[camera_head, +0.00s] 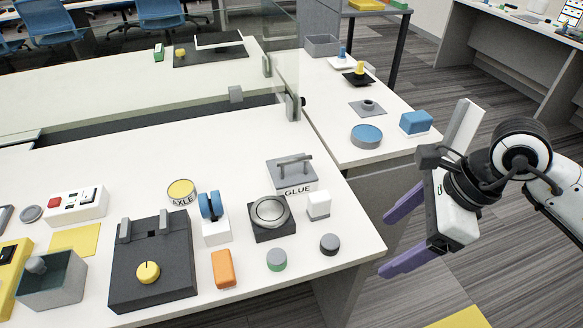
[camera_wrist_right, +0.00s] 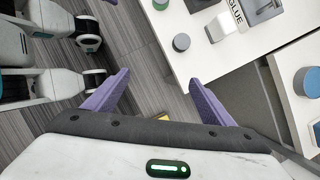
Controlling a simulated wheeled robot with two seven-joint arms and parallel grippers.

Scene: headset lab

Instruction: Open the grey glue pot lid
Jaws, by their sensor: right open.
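The grey glue pot (camera_head: 296,187) stands near the right end of the white table, with a white GLUE label on its front. Its grey lid (camera_head: 284,171) with a bar handle lies on top and looks closed. In the right wrist view, the glue pot (camera_wrist_right: 236,14) shows only partly, at the top edge. My right gripper (camera_head: 387,244) has purple fingers spread apart and empty. It is off the table's right edge, to the right of and nearer than the pot, not touching anything. My left gripper is not in view.
A white block (camera_head: 319,204), a round silver-topped dark box (camera_head: 270,212), a dark grey cylinder (camera_head: 329,244) and a green-based one (camera_head: 276,259) stand near the pot. An AXLE tin (camera_head: 182,192) is to its left. A glass panel (camera_head: 285,75) rises behind. Open floor lies below my right gripper.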

